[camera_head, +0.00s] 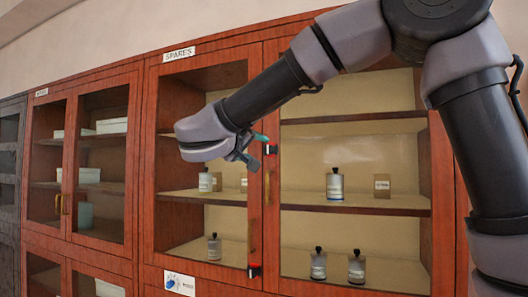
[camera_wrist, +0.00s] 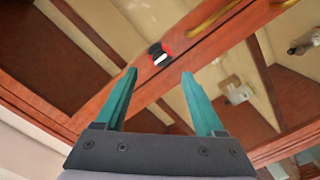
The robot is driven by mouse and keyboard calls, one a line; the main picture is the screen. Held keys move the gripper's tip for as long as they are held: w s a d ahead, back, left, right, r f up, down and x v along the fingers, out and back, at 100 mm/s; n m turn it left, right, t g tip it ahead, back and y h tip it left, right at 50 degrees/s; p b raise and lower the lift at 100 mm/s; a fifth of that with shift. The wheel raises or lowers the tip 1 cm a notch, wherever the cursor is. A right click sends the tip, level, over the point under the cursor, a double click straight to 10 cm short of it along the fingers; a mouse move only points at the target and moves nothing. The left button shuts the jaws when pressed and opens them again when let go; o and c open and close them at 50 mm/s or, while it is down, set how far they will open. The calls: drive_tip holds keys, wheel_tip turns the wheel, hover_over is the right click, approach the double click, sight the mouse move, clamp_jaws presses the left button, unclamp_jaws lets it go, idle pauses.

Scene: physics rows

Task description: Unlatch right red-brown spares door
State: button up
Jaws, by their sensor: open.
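The red-brown spares cabinet (camera_head: 150,170) has two glazed doors under a "SPARES" sign (camera_head: 179,54). The right spares door (camera_head: 357,207) looks closed. A small black and red latch (camera_head: 270,149) sits high on the meeting stile, and a similar lower latch (camera_head: 254,270) sits near its bottom. A slim brass handle (camera_head: 267,187) lies between them. My gripper (camera_head: 257,150) is open and empty, its teal fingers close by the upper latch. In the wrist view a latch with a white middle (camera_wrist: 160,56) lies just beyond and between the fingertips (camera_wrist: 159,73), with no contact visible.
Small bottles (camera_head: 334,184) and a box (camera_head: 382,185) stand on shelves behind the glass. Another red-brown cabinet (camera_head: 65,190) adjoins on the left. A label card (camera_head: 179,283) is below the left spares door. My arm crosses the upper part of the doors.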

sight(268, 149)
drive_tip(key=x, duration=0.7)
drive_tip(key=a+x, duration=0.1)
drive_tip(key=x, duration=0.2)
drive_tip(key=shift+w+d+r, duration=0.1)
drive_tip(key=shift+w+r, duration=0.2)
drive_tip(key=shift+w, duration=0.1)
clamp_jaws()
